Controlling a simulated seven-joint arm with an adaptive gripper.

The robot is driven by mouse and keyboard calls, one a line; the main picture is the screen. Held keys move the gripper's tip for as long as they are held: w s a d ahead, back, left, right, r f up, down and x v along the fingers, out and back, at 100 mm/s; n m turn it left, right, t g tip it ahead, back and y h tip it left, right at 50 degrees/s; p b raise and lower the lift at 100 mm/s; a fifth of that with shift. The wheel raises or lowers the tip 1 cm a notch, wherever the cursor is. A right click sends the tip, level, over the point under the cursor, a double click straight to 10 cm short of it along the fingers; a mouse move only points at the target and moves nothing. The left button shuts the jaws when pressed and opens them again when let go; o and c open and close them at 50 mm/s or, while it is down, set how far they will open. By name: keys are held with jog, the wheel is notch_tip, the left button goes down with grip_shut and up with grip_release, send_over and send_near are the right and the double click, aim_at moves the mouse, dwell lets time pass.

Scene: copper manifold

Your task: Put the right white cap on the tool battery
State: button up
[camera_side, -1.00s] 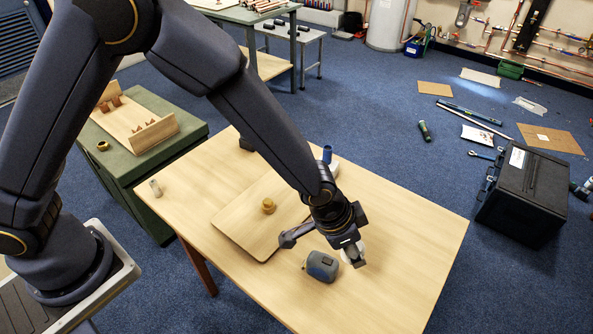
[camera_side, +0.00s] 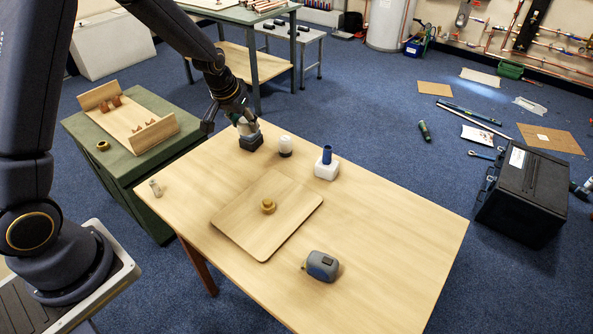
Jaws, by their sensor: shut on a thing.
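The tool battery (camera_side: 251,142) is a dark block standing near the far left edge of the wooden table. My gripper (camera_side: 244,122) is directly above it, shut on a white cap (camera_side: 247,129). The cap is at the battery's top; I cannot tell whether it is seated or held just above. Fingers and wrist hide part of the cap. A second white, rounded piece (camera_side: 285,144) with a dark lower edge stands on the table to the right of the battery.
A blue cylinder on a white block (camera_side: 326,171) stands farther right. A thin board (camera_side: 240,222) with a brass fitting (camera_side: 268,206) lies mid-table. A grey-blue tape measure (camera_side: 322,265) is at the front, and a small pale cylinder (camera_side: 155,188) at the left corner. The right side is clear.

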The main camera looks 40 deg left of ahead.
jog(key=s+a+n, duration=0.1)
jog(key=a+n, duration=0.1)
jog(key=a, duration=0.6)
send_over(251, 138)
jog(key=w+a, duration=0.1)
jog(key=a, duration=0.2)
jog(key=shift+y, duration=0.3)
jog(key=f, duration=0.8)
jog(key=shift+w+d+f, duration=0.15)
jog(key=shift+d+f, duration=0.05)
jog(key=shift+d, duration=0.05)
jog(key=shift+w+a+f, duration=0.1)
jog(key=shift+w+f, duration=0.2)
jog(key=shift+f, duration=0.1)
jog(key=shift+w+f, duration=0.1)
jog(key=shift+f, duration=1.45)
jog(key=shift+f, duration=0.2)
jog(key=o, duration=0.9)
jog(key=shift+o, duration=0.2)
